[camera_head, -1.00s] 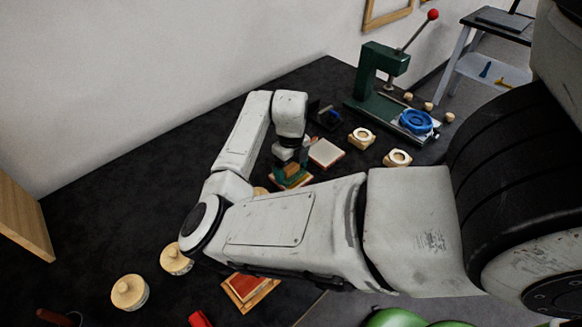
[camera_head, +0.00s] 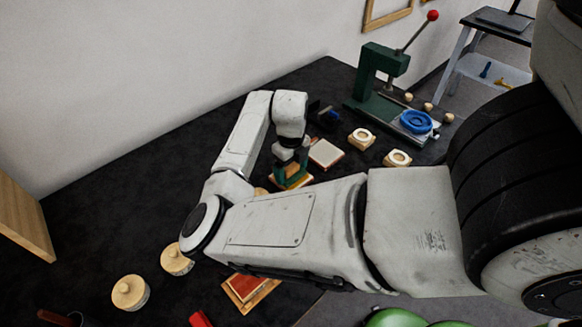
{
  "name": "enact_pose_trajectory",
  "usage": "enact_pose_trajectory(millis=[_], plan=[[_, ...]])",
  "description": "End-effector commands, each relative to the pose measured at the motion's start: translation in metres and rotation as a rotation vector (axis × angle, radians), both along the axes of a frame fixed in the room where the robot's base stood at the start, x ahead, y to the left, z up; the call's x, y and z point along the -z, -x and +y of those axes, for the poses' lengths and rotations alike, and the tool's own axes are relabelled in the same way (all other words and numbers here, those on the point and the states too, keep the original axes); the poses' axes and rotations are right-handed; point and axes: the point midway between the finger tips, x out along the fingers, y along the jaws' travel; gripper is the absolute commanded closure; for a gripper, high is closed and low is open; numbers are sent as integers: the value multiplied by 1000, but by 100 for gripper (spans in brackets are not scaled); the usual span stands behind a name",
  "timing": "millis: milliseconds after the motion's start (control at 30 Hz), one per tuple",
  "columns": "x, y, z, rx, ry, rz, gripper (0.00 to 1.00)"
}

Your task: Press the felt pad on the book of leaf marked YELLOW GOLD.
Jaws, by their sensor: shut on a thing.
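My gripper (camera_head: 291,171) points down at the middle of the bench. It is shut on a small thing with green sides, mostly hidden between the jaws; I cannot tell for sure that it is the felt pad. A flat wooden-edged piece (camera_head: 297,185) lies right under it; I cannot tell if they touch. A pale square book with a red edge (camera_head: 326,153) lies just right of my gripper. A red square on a wooden base (camera_head: 250,288) lies in front of my forearm. No YELLOW GOLD marking is readable.
A green press (camera_head: 380,75) with a red-knobbed lever and a blue ring (camera_head: 416,121) stands at the back right. Two light wooden blocks (camera_head: 362,138) lie before it. Round lidded pots (camera_head: 130,292) stand at the left. My arm hides part of the bench; the left back is clear.

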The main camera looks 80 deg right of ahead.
Motion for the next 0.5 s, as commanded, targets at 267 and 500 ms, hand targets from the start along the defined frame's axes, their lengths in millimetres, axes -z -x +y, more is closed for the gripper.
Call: enact_pose_trajectory(millis=[267,500], plan=[[-25,-1,0,-1,3,-1,40],[-42,-1,0,0,2,-1,40]])
